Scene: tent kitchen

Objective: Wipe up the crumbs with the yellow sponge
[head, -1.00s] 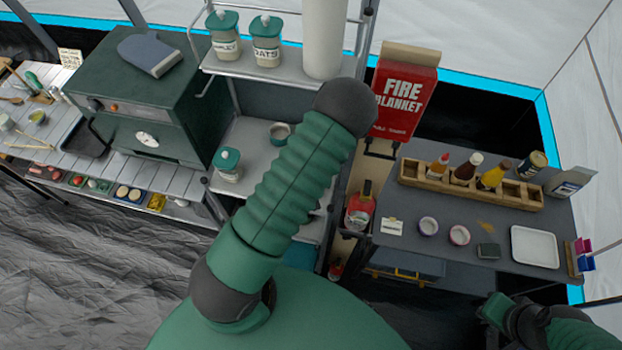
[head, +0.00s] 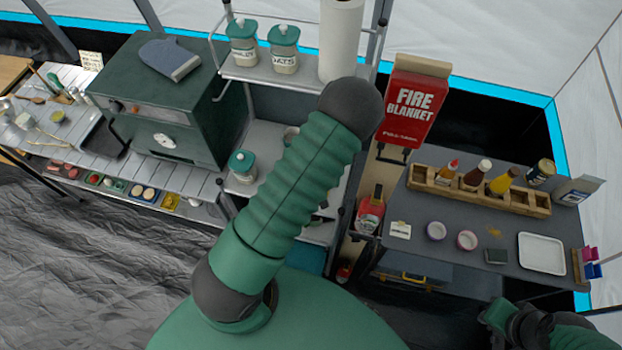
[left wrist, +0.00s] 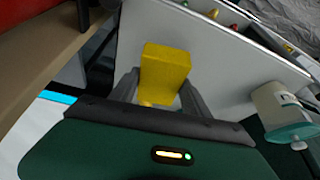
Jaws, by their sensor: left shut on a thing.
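The yellow sponge (left wrist: 166,68) is between the grey fingers of my left gripper (left wrist: 160,85) in the left wrist view. The fingers are shut on it, and its far end sticks out beyond them. The head view does not show this gripper or the sponge; my own arm covers the middle of that view. A small brownish-yellow patch of crumbs (head: 494,230) lies on the dark table (head: 455,240) at the right, behind a small dark square.
A red fire blanket box (head: 412,103) stands behind the table's left end. A shelf with jars (head: 284,45) and a green oven (head: 165,110) are farther left.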

